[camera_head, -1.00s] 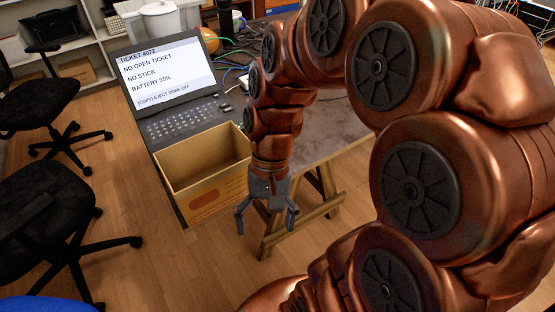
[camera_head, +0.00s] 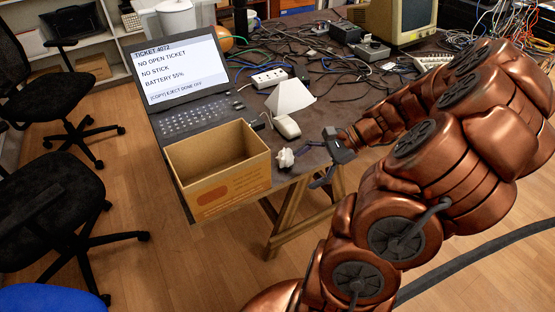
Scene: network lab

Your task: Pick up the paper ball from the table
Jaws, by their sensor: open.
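The paper ball (camera_head: 285,158) is a small crumpled white lump on the table (camera_head: 312,158), near its front edge and just right of the cardboard box. My gripper (camera_head: 322,159) is a short way to the right of the ball, at the table's front edge. Its two dark fingers are spread apart and point left toward the ball. Nothing shows between them, and I see a gap between the fingers and the ball.
An open cardboard box (camera_head: 236,190) stands left of the ball. Behind the ball are a white mouse-like object (camera_head: 287,127), a white lampshade-like object (camera_head: 290,96) and a power strip (camera_head: 269,77). A laptop (camera_head: 190,85) and many cables lie farther back.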

